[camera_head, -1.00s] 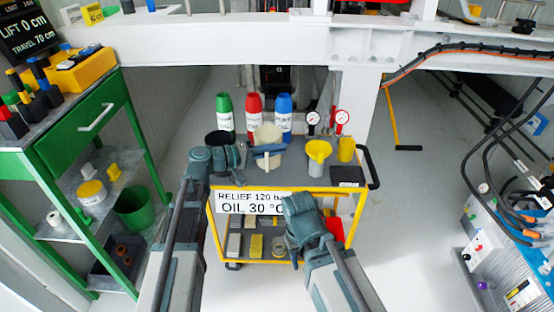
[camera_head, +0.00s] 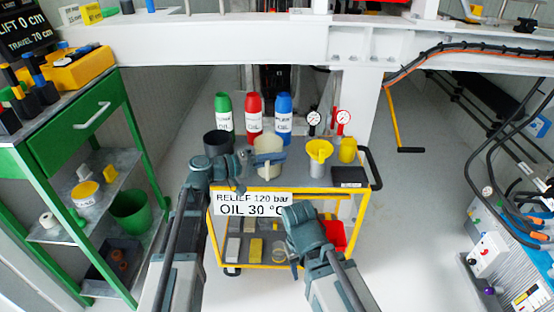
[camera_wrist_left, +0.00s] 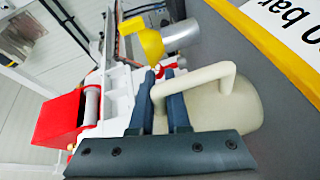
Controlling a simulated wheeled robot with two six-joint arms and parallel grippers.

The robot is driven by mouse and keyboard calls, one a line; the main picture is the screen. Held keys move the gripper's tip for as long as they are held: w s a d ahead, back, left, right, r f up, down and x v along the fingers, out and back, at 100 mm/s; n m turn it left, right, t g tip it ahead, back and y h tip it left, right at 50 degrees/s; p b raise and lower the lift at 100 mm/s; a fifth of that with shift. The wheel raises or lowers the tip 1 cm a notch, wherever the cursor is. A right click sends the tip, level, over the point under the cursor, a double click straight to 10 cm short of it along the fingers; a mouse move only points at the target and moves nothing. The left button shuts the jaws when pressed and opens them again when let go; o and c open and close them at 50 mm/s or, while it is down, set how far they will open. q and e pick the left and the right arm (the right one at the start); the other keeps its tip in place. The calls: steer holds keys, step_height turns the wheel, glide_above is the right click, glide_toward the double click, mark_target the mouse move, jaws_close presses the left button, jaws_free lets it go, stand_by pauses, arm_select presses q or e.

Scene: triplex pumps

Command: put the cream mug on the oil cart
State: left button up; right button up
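The cream mug (camera_head: 269,144) is upright over the top of the oil cart (camera_head: 265,175), in front of the red and blue bottles. In the left wrist view the mug (camera_wrist_left: 230,112) shows its body and its thick handle. My left gripper (camera_head: 266,157) comes in from the left at the mug's near side. In the wrist view its two fingers (camera_wrist_left: 160,112) lie on both sides of the handle, closed on it. I cannot tell whether the mug's base touches the cart. My right arm reaches in front of the cart, and its fingers are hidden.
The cart top holds green, red (camera_head: 254,118) and blue bottles, a dark grey pot (camera_head: 216,143) left of the mug, a yellow funnel (camera_head: 319,150) and a yellow container right of it. A white beam (camera_head: 200,42) crosses behind. A green shelf unit (camera_head: 85,130) stands left.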

arm_select(q)
steer(key=o, duration=0.4)
steer(key=shift+r, duration=0.2)
steer(key=p+v, duration=0.1)
steer(key=v, duration=1.1)
steer(key=shift+f+p, duration=0.15)
steer(key=shift+p, duration=0.2)
